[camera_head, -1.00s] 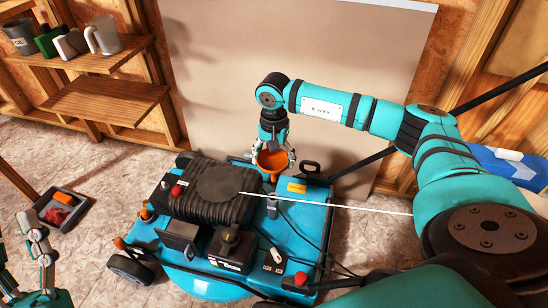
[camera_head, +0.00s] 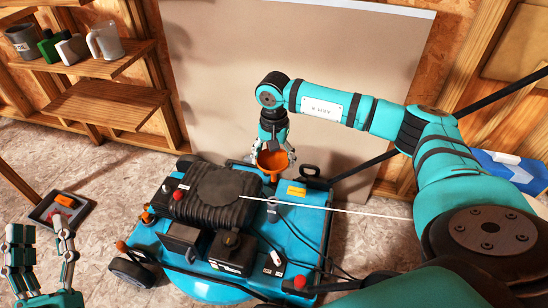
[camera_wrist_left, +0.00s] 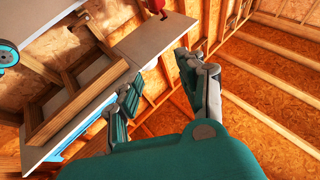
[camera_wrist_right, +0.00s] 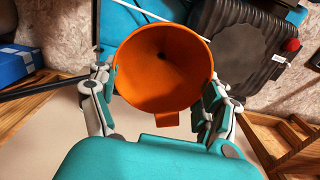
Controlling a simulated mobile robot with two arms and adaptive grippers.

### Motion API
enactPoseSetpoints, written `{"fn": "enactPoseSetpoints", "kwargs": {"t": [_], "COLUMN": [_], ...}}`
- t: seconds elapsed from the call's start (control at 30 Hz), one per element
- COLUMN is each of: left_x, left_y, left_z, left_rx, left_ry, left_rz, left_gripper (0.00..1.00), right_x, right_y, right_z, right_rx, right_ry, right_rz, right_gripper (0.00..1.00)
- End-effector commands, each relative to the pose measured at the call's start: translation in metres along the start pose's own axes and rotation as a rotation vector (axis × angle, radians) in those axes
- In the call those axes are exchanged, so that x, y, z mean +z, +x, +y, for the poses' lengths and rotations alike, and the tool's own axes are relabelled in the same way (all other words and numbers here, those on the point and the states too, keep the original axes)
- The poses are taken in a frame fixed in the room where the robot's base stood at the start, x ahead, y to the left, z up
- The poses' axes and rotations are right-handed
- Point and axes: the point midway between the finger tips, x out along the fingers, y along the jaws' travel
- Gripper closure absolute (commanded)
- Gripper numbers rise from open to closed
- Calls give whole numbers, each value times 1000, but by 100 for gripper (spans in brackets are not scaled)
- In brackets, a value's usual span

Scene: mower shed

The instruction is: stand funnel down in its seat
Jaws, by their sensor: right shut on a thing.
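The orange funnel (camera_head: 272,162) is above the far edge of the turquoise mower (camera_head: 315,220), beside the black engine cover. My right gripper (camera_head: 273,157) is shut on it, with one finger on each side of the rim. In the right wrist view the funnel (camera_wrist_right: 160,70) shows its wide mouth and a dark hole at the bottom. My left gripper (camera_head: 42,235) is empty at the lower left, fingers apart. It also shows open in the left wrist view (camera_wrist_left: 160,80).
The black engine cover (camera_head: 215,193) is left of the funnel. A grey tray (camera_head: 83,211) with red and orange items lies on the floor at left. Wooden shelves (camera_head: 110,100) hold several containers. A blue box (camera_head: 512,170) is at right.

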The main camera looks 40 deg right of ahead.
Motion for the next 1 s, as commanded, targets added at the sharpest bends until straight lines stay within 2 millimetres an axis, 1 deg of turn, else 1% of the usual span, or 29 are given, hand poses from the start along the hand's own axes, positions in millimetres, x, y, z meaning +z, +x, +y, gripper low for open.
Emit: {"fn": "enactPoseSetpoints", "kwargs": {"t": [0.7,1.0], "left_x": [42,51], "left_y": [-7,-11], "left_z": [-6,-8], "left_rx": [-13,-16], "left_ry": [9,10], "left_rz": [-252,-305], "left_gripper": [60,60], "right_x": [0,0], "right_y": [-15,-18], "right_z": [0,0], "right_rx": [0,0], "right_ry": [0,0], "right_rz": [0,0], "right_gripper": [45,45]}}
